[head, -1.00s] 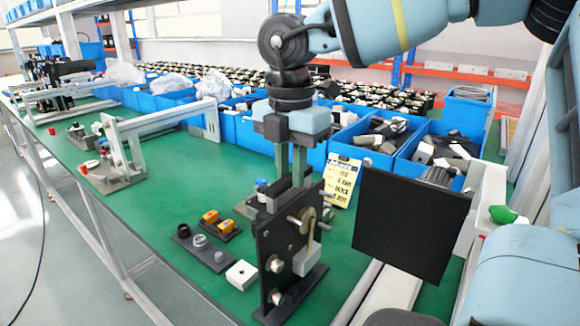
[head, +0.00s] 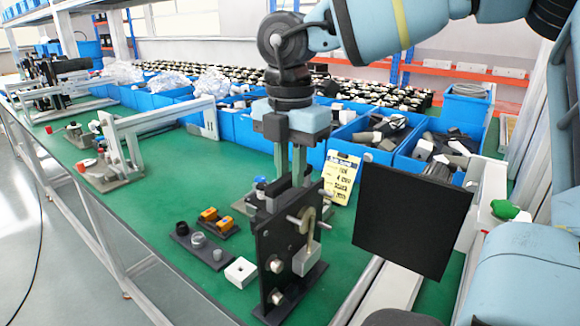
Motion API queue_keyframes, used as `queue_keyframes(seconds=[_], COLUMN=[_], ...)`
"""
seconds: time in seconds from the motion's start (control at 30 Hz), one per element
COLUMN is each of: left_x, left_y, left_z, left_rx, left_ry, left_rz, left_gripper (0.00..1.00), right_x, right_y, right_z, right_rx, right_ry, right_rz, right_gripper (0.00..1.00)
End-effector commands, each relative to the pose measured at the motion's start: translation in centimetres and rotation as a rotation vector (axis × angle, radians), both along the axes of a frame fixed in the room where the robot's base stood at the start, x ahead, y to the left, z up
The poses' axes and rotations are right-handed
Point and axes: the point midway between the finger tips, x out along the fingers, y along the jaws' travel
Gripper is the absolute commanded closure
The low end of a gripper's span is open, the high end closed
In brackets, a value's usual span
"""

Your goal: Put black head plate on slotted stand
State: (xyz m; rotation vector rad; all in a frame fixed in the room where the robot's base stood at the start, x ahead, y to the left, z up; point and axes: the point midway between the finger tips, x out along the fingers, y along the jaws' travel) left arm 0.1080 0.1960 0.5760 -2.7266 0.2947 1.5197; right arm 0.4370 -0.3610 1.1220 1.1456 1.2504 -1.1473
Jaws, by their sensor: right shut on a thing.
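The black head plate (head: 268,235) is upright, with round silver knobs, a brass-coloured hook and a grey block on its face. My right gripper (head: 293,183) points straight down and is shut on the plate's top edge. A low dark base (head: 312,277) shows at the plate's foot and looks like the slotted stand. The plate's lower edge meets it in the picture. I cannot tell whether the plate is fully seated in a slot. My left gripper is not in view.
Left of the plate are a white block (head: 240,272), a dark strip with round parts (head: 200,247) and orange parts (head: 209,214). A yellow card (head: 342,178) stands behind. A black square panel (head: 413,220) is close on the right. Blue bins (head: 330,150) line the back.

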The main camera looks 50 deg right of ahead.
Motion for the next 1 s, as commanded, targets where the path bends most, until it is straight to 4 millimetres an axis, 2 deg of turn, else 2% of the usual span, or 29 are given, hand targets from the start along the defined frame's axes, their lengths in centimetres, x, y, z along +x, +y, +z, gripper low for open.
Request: queue_keyframes(seconds=[0.57,0.6,0.77,1.0], left_x=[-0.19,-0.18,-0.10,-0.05], left_y=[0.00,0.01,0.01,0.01], left_z=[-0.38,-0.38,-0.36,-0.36], left_rx=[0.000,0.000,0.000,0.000], left_ry=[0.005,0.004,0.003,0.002], left_rz=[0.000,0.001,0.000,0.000], left_gripper=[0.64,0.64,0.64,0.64], right_x=[0.06,0.06,0.04,-0.05], right_y=[0.03,0.03,0.01,-0.02], right_z=[-0.18,-0.18,-0.20,-0.44], right_rx=[-0.001,-0.001,0.000,0.000], right_ry=[-0.004,-0.004,-0.003,0.004], right_rz=[0.000,0.000,0.000,0.000], right_gripper=[1.00,0.80,0.59,0.57])
